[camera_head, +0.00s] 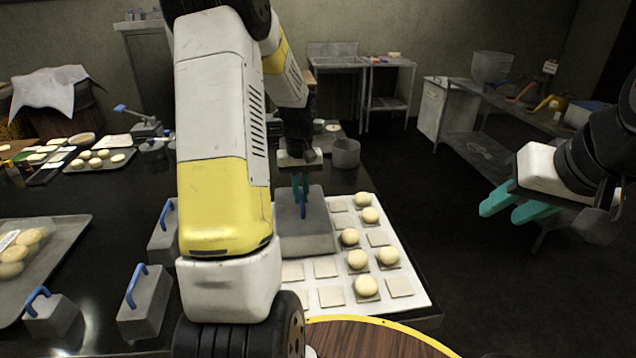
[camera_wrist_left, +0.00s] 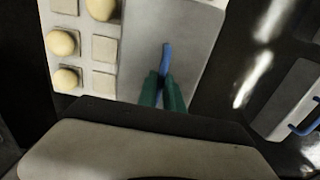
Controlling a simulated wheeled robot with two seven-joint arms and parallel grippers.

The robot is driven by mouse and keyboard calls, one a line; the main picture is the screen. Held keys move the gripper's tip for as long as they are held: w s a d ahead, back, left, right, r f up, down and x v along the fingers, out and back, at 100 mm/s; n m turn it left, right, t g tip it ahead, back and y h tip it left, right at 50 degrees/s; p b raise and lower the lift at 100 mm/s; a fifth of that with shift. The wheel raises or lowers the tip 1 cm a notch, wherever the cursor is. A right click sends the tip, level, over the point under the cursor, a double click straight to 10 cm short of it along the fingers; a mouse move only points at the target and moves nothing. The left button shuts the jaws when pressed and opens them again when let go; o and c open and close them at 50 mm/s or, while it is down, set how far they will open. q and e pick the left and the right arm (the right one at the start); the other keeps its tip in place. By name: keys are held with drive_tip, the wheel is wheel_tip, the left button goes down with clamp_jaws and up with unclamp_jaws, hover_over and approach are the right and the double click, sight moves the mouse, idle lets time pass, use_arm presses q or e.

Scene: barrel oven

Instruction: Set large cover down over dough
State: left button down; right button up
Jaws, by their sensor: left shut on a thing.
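My left gripper (camera_head: 300,192) is shut on the blue handle (camera_head: 302,205) of a large grey box-shaped cover (camera_head: 305,228). The cover is at the white board (camera_head: 410,262), over its left part; I cannot tell whether it rests on the board or hangs just above it. What is under it is hidden. Pale dough balls (camera_head: 366,287) sit on several small square pads on the board, to the right of the cover. In the left wrist view the handle (camera_wrist_left: 166,58) is between the green fingers. My right gripper (camera_head: 505,207) is at the right, away from the board, its two fingers apart and empty.
Smaller grey covers with blue handles (camera_head: 145,305) stand on the dark table left of the board. A tray of dough (camera_head: 70,255) lies at far left. A grey pot (camera_head: 346,153) stands behind the board. Open floor lies to the right.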

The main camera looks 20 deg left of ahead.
use_arm(q)
drive_tip(key=shift+f, duration=0.45)
idle(0.5)
drive_tip(key=c, duration=1.4)
unclamp_jaws()
